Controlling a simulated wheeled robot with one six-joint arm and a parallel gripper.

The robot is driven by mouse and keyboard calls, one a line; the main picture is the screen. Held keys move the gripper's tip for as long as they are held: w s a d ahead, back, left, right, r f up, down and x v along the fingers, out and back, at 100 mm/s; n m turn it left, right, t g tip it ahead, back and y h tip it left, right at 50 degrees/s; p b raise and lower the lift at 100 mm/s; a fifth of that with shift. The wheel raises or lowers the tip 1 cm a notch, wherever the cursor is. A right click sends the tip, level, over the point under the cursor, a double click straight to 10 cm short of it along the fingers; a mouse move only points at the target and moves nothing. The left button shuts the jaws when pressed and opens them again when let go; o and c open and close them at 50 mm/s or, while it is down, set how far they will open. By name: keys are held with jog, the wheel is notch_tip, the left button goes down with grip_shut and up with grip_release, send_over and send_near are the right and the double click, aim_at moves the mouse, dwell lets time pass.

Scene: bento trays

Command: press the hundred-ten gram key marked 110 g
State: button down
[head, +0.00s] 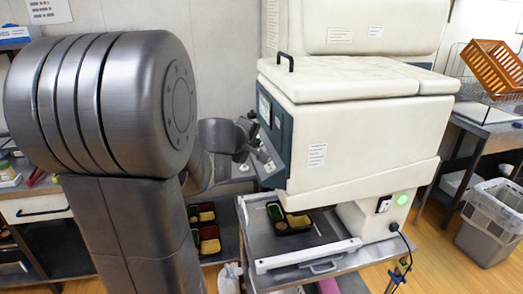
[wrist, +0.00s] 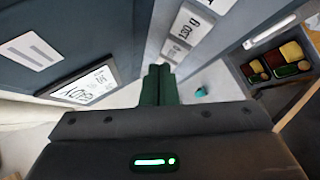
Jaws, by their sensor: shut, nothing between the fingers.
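The big cream machine (head: 345,130) has a dark front panel (head: 275,135) on its left side. My gripper (wrist: 158,82) is shut and empty, its dark green fingers together in the wrist view. The fingertips point at a grey strip of white keys. A key reading 130 g (wrist: 186,30) lies just above and right of the fingertips. Another white key (wrist: 167,48) is partly hidden near the tips, and its marking cannot be read. I cannot make out 110 g on any key, nor whether the fingertips touch one. In the head view the gripper is small and close to the panel.
A lit display (wrist: 88,86) and a white label (wrist: 30,50) are on the dark panel left of the fingers. A bento tray (head: 290,224) sits under the machine; more trays (head: 208,240) stand lower left. A grey bin (head: 490,225) stands right.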

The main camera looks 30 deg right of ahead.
jog(key=shift+w+a+r+p, duration=0.1)
jog(key=shift+a+r+p, duration=0.3)
jog(key=shift+r+p, duration=0.3)
jog(key=shift+w+a+r+p, duration=0.1)
jog(key=shift+a+r+p, duration=0.35)
jog(key=shift+r, duration=0.3)
jog(key=shift+w+a+r+p, duration=0.1)
jog(key=shift+a+r+p, duration=0.3)
jog(key=shift+r+p, duration=0.3)
jog(key=shift+w+a+r+p, duration=0.1)
jog(key=shift+a+r+p, duration=0.4)
jog(key=shift+r+p, duration=0.6)
jog(key=shift+w+a+r+p, duration=0.1)
jog(key=shift+a+r+p, duration=0.45)
jog(key=shift+p, duration=1)
jog(key=shift+d, duration=0.15)
jog(key=d+f+b, duration=0.1)
jog(key=b, duration=0.1)
jog(key=f+b, duration=0.2)
jog(key=d+f+b, duration=0.1)
jog(key=f+b, duration=0.1)
jog(key=shift+s+d+f, duration=0.15)
jog(key=shift+s+d, duration=0.15)
jog(key=shift+d, duration=0.05)
jog(key=shift+b, duration=0.55)
